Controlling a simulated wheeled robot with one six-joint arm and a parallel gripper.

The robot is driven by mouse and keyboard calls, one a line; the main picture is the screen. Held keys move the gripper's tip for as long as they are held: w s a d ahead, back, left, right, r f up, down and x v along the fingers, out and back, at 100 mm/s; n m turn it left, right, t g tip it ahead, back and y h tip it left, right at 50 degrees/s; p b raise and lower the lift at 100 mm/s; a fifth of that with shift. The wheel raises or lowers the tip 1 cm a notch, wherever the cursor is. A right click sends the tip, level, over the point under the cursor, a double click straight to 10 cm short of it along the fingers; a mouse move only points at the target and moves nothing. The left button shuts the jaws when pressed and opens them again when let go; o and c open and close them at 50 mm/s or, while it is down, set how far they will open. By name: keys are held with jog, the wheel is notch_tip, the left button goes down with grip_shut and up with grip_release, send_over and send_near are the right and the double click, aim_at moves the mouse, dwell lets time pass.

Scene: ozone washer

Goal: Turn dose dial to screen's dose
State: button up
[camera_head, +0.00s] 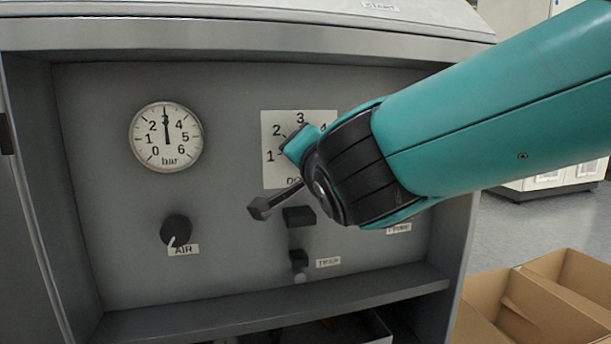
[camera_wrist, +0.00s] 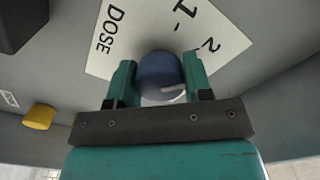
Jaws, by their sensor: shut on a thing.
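The dose dial is a round dark blue knob (camera_wrist: 159,74) in the wrist view, in front of the white dose plate (camera_wrist: 128,35). The plate's 1, 2 and the word DOSE show there. My gripper (camera_wrist: 160,82) has one teal finger on each side of the knob and is shut on it. A white mark shows on the knob's lower right edge, near the right finger; the number it points at cannot be told. In the head view my gripper (camera_head: 298,145) and wrist hide the knob and part of the dose plate (camera_head: 278,125). No screen is in view.
On the grey recessed panel, a bar gauge (camera_head: 166,137) has its needle near 3. The AIR knob (camera_head: 176,230) is below it. A small black knob (camera_head: 299,259) sits below my wrist. A yellow button (camera_wrist: 40,117) shows in the wrist view. Cardboard boxes (camera_head: 535,305) stand at lower right.

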jog(key=shift+m+b, duration=0.3)
jog(key=o, duration=0.9)
jog(key=shift+o, duration=0.2)
jog(key=shift+s, duration=0.1)
jog(key=v, duration=1.7)
jog(key=shift+s+d+r, duration=0.1)
